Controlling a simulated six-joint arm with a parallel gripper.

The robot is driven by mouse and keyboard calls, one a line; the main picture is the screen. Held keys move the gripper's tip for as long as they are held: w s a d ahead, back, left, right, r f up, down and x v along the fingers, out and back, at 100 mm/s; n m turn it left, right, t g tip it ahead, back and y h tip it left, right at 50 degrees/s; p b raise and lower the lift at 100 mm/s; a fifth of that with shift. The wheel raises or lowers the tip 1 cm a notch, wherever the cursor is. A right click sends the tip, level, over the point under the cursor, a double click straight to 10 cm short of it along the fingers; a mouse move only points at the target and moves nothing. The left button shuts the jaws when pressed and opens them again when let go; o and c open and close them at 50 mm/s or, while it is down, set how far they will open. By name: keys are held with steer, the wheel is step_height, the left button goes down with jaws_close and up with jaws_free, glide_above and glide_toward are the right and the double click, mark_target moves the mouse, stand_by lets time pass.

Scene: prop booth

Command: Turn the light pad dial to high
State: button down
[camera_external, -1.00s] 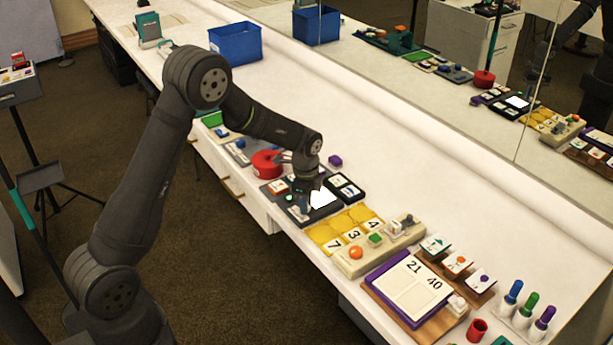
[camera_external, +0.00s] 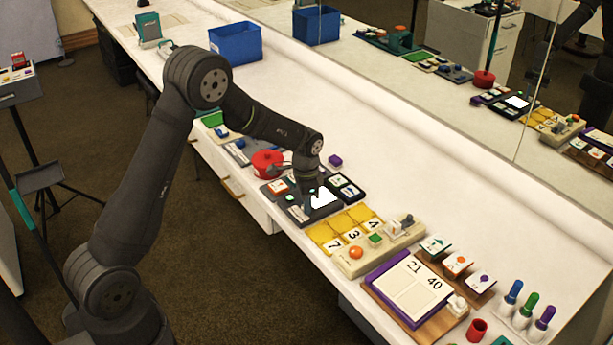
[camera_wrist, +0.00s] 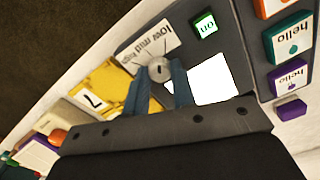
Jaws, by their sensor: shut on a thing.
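The light pad (camera_external: 291,210) is a dark panel on the bench with a bright white lit square (camera_external: 323,198). In the wrist view the lit square (camera_wrist: 212,80) is beside my gripper (camera_wrist: 159,77), and a green "on" button (camera_wrist: 207,25) is above it. The small grey round dial (camera_wrist: 158,68) stands between my two fingers, which are shut on its sides. A white "low mid high" label (camera_wrist: 150,42) lies beside the dial, partly covered at one end. I cannot tell which setting the dial points to. In the external view my gripper (camera_external: 309,203) hides the dial.
Yellow number tiles (camera_external: 345,228) and a beige button box (camera_external: 372,247) lie close to the right. A red round container (camera_external: 267,162) and "hello" buttons (camera_wrist: 288,36) are also close by. The bench behind the pad is mostly clear up to the mirror.

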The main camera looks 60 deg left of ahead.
steer(key=n, duration=0.4)
steer(key=shift+n, duration=0.4)
steer(key=n, duration=0.9)
steer(key=shift+n, duration=2.1)
steer(key=c, duration=1.2)
jaws_free()
